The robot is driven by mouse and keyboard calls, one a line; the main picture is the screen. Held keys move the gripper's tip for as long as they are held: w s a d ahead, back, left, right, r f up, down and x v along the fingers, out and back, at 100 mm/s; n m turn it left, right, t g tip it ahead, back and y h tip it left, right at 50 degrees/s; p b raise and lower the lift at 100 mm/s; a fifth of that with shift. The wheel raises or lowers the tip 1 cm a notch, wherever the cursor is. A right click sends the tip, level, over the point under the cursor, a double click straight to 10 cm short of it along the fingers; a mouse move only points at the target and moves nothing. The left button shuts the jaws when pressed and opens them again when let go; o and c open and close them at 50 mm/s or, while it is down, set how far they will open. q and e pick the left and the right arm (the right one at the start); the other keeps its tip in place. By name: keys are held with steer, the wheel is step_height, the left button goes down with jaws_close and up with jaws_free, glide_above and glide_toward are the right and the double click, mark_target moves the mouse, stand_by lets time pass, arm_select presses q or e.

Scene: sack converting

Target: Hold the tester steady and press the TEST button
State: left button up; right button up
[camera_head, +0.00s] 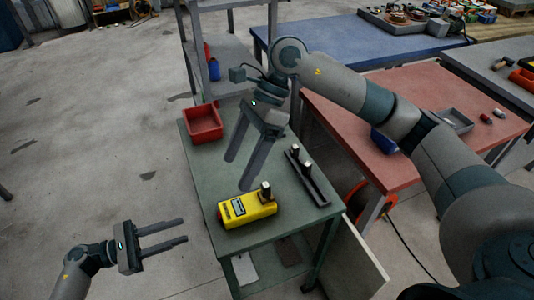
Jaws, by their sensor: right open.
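The tester, a yellow box (250,211) with a small grey display and dark markings, lies on the green table near its front left edge. A dark post with a pale metal top (266,189) stands at its right end. A little red shows at its left end; I cannot make out which part is the TEST button. My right gripper (238,174) is open and empty, pointing down above the table behind the tester. My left gripper (185,229) is open and empty, left of the table, its fingers pointing right towards the tester and apart from it.
On the green table (288,218), a black rail (310,178) with two metal-topped posts lies right of the tester. A red bin (204,123) sits at the back left corner. A red-topped table (420,105) stands to the right.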

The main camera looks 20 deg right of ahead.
mark_target(267, 198)
steer(key=w+d+f+t+h, duration=0.2)
steer(key=d+h, duration=0.4)
steer(key=d, duration=0.1)
steer(key=shift+f+n, duration=0.3)
step_height(267, 198, down, 18)
steer(key=shift+r, duration=0.25)
stand_by(0.5)
steer(key=c, duration=1.4)
arm_select(q)
jaws_close()
arm_select(e)
steer(key=shift+o, duration=0.2)
stand_by(0.3)
